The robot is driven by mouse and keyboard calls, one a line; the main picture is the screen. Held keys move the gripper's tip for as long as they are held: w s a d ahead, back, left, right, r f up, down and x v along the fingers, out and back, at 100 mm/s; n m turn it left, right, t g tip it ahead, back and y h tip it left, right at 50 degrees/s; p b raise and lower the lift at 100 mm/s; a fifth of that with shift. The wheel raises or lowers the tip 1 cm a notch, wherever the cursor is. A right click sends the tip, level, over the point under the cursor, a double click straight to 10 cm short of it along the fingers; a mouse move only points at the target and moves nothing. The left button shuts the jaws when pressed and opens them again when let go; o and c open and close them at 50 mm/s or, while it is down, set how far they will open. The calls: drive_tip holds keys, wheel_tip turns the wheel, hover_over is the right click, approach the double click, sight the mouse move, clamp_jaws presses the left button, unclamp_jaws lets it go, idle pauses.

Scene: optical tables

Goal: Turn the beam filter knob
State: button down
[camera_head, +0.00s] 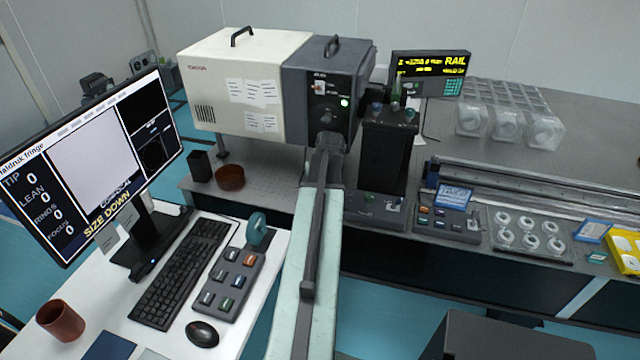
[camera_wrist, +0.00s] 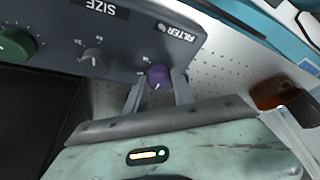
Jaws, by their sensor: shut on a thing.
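The beam filter knob (camera_wrist: 158,76) is a small purple knob with a light pointer line, beside the FILTER label on the dark front panel of the instrument. My gripper (camera_wrist: 159,85) is at the panel, its two fingers on either side of the knob and shut on it. In the head view my arm reaches up to the dark end (camera_head: 340,72) of the box, and my gripper (camera_head: 328,143) covers the knob there. A grey knob (camera_wrist: 94,60) under the SIZE label and a green knob (camera_wrist: 16,46) sit farther left in the wrist view.
A black upright unit (camera_head: 387,155) stands close to the right of my arm. A brown round dish (camera_head: 230,177) lies on the table to the left. A monitor (camera_head: 90,165) and keyboard (camera_head: 182,270) fill the left desk. A rail (camera_head: 530,190) runs along the right table.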

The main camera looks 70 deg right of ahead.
idle(0.4)
drive_tip(key=c, duration=1.1)
unclamp_jaws()
drive_tip(key=shift+o, duration=0.2)
drive_tip(key=p+v, duration=0.7)
drive_tip(key=shift+a+r, duration=0.2)
drive_tip(key=shift+r, duration=0.15)
